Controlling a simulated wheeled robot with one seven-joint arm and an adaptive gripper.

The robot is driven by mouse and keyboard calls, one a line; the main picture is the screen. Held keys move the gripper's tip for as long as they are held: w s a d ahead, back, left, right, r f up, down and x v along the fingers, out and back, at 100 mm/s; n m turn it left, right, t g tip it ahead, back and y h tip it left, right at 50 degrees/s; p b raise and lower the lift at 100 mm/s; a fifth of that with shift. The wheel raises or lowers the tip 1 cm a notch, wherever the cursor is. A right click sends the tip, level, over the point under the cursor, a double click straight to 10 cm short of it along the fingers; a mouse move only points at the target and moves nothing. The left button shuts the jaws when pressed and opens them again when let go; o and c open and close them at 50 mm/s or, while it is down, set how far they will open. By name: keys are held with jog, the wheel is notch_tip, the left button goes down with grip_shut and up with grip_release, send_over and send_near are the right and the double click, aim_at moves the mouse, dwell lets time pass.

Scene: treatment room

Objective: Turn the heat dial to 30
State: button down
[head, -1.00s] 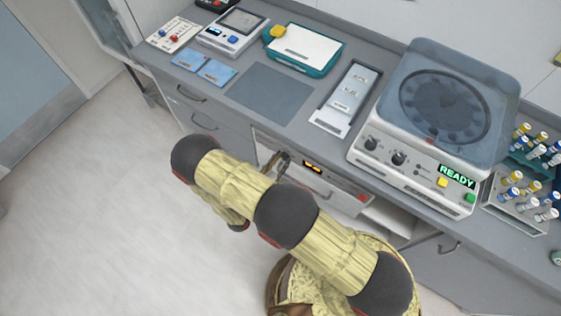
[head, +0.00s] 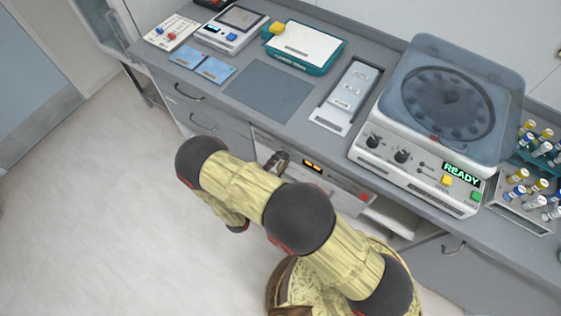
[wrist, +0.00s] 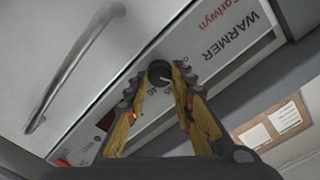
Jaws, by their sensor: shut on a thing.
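The heat dial (wrist: 159,72) is a round black knob with a pale pointer line, on the white front panel of the warmer (wrist: 208,45). My gripper (wrist: 161,80) has one finger on each side of the dial and is shut on it. The pointer slants toward the lower right in the wrist view. Small scale figures beside the dial are partly covered by the fingers and hard to read. In the head view, my gripper (head: 277,163) is at the warmer's front (head: 340,186), left of its orange display (head: 313,167), and the dial is hidden.
A long metal handle (wrist: 75,70) runs along the warmer front beside my gripper. Above, the grey counter holds a centrifuge (head: 430,120) reading READY, a tube rack (head: 520,215), a white-topped teal device (head: 305,45) and a slide tray (head: 347,95). The floor at left is clear.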

jog(key=shift+m, duration=0.3)
jog(key=c, duration=1.6)
grip_release()
jog(key=shift+o, duration=0.3)
jog(key=v, duration=1.2)
